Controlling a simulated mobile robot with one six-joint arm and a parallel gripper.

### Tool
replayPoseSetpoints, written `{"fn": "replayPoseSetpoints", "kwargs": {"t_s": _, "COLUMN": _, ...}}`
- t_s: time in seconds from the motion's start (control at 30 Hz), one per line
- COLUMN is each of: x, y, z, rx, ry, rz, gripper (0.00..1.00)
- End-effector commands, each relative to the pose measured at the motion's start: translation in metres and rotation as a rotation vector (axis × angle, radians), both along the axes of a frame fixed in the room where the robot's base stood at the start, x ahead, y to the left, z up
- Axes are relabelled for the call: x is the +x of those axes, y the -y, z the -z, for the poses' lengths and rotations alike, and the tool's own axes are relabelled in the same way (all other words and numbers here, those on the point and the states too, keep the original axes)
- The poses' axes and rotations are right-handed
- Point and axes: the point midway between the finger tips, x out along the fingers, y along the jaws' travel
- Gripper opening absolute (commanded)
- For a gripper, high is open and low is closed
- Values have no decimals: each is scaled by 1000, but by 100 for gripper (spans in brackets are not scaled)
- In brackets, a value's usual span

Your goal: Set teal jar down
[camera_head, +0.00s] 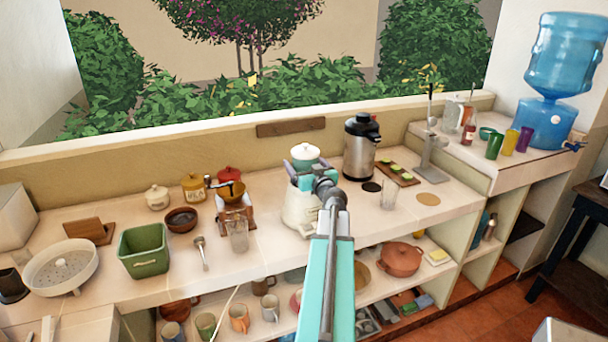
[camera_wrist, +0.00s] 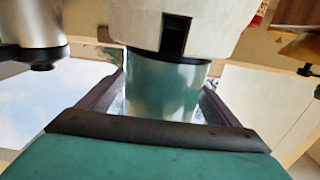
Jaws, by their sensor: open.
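The teal jar (camera_head: 306,162), with a white lid (camera_head: 306,150), stands upright on top of a white appliance base (camera_head: 298,206) on the counter. In the wrist view the teal jar (camera_wrist: 165,85) meets a dark band at the white base (camera_wrist: 185,25). My gripper (camera_head: 304,170) is open around the jar, with a dark finger on either side of it in the wrist view. My arm hides part of the jar and base in the head view. I cannot tell whether either finger touches the jar.
A steel urn (camera_head: 360,148) stands right of the base. A glass (camera_head: 388,194) and a board with green items (camera_head: 395,174) are beyond it. A wooden stand (camera_head: 236,216), a glass (camera_head: 238,235) and a green bin (camera_head: 145,250) stand left. The counter's front has some bare patches.

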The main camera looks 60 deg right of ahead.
Motion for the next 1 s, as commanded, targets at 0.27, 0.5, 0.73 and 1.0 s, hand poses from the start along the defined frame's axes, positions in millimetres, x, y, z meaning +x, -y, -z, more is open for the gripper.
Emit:
{"fn": "replayPoseSetpoints", "kwargs": {"t_s": 0.27, "x": 4, "y": 12, "z": -1, "rx": 1, "ry": 1, "rz": 3, "gripper": 85}}
{"fn": "replayPoseSetpoints", "kwargs": {"t_s": 0.5, "x": 1, "y": 15, "z": 0, "rx": 0, "ry": 1, "rz": 7, "gripper": 85}}
{"fn": "replayPoseSetpoints", "kwargs": {"t_s": 0.73, "x": -1, "y": 17, "z": 0, "rx": 0, "ry": 1, "rz": 10, "gripper": 85}}
{"fn": "replayPoseSetpoints", "kwargs": {"t_s": 1.0, "x": -2, "y": 17, "z": 0, "rx": -1, "ry": 1, "rz": 11, "gripper": 61}}
